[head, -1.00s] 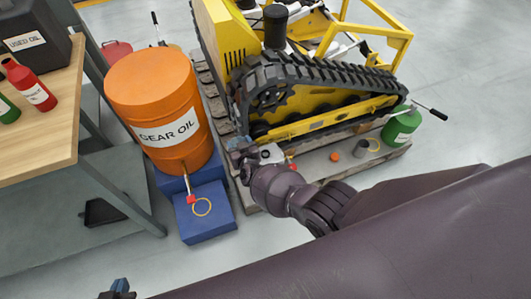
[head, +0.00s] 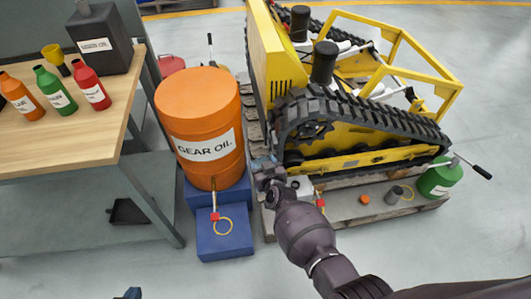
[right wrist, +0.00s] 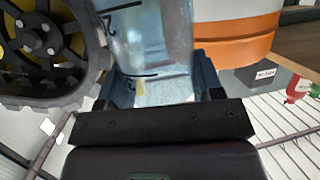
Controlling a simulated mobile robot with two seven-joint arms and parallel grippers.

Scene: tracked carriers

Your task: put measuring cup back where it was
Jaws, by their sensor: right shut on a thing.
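The clear measuring cup (right wrist: 152,45) with dark graduation lines fills the top middle of the right wrist view. My right gripper (right wrist: 160,88) is shut on it, one finger on each side. In the head view my right gripper (head: 264,166) is between the orange gear oil drum (head: 200,118) and the yellow tracked carrier (head: 345,162); the cup is hardly discernible there. My left gripper (head: 128,293) shows only as a small tip at the bottom edge, so its jaws cannot be judged.
The drum stands on a blue stepped stand (head: 225,242) with a yellow ring on its lower step, below the drum's tap. A wooden bench (head: 60,145) with several bottles is at left. A pallet (head: 345,205) under the carrier bears a green container (head: 438,178) and small parts.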

